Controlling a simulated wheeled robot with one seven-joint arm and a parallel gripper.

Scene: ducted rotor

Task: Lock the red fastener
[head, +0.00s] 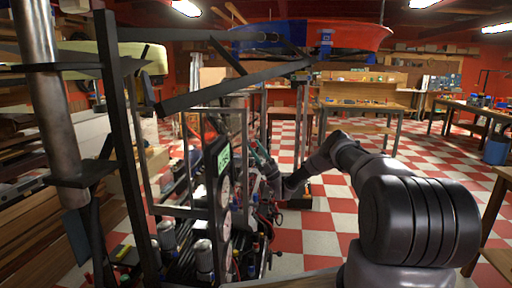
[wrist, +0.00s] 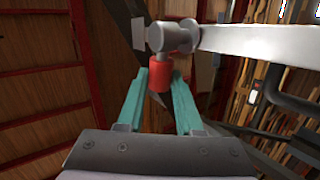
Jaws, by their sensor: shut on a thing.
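The red fastener (wrist: 160,76) is a short red cylinder in the wrist view. It sits below a round grey metal fitting (wrist: 172,37), at the end of a pale bar (wrist: 260,45) that runs off to the right. My gripper (wrist: 160,84) has two teal fingers, one on each side of the red fastener, and is shut on it. In the head view my gripper (head: 262,160) is small, at the far end of my arm beside the dark frame. I cannot make out the red fastener there.
A dark metal frame (head: 112,130) with gauges (head: 225,190) and several cylinders stands left of my arm. A red and blue rotor duct (head: 335,36) hangs above. Wooden workbenches (head: 365,107) stand at the back and right. Open checkered floor (head: 325,222) lies between.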

